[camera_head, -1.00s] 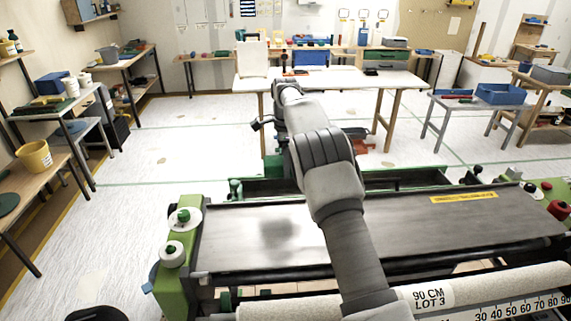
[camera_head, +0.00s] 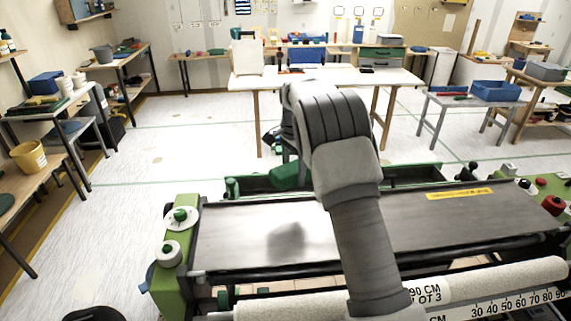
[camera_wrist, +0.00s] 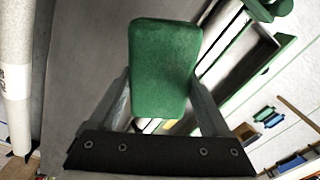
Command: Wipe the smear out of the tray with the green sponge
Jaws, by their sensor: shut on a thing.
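The green sponge (camera_wrist: 165,68) is between the fingers of my gripper (camera_wrist: 160,95), which is shut on it. In the head view the sponge (camera_head: 288,175) shows beside my arm, over the left part of the long dark tray (camera_head: 412,173) with green edges. The tray also shows at the right of the wrist view (camera_wrist: 243,76). I cannot tell whether the sponge touches the tray. I cannot make out the smear; my arm and the sponge hide part of the tray.
The flat grey bed (camera_head: 235,236) lies in front of the tray, with a soft dark patch on it that looks like a shadow. A paper roll (camera_head: 480,285) lies along the front. A white-topped table (camera_head: 330,80) stands behind.

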